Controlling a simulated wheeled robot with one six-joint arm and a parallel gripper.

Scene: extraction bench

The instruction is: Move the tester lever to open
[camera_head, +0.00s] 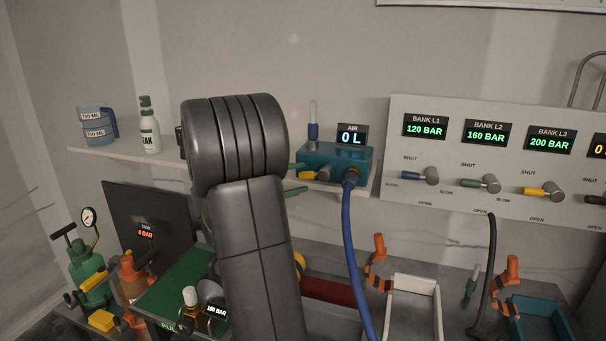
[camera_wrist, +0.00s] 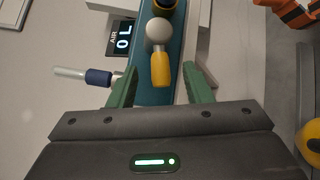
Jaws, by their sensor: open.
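The tester appears to be the teal box (camera_head: 345,160) on the wall shelf, under an AIR display (camera_head: 351,135) reading 0 L. Its yellow lever (camera_head: 308,175) points left from a grey round hub in the head view. In the wrist view the lever (camera_wrist: 160,72) hangs from the hub (camera_wrist: 158,34) toward my gripper. My gripper (camera_wrist: 161,78) is open, its green fingers on either side of the lever's free end, with a gap to each. In the head view my gripper (camera_head: 295,178) shows only partly, behind my arm.
A blue hose (camera_head: 347,240) runs down from the tester's front. A bank panel (camera_head: 460,208) with several levers is to the right. A spray bottle (camera_head: 149,128) stands on the shelf at left.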

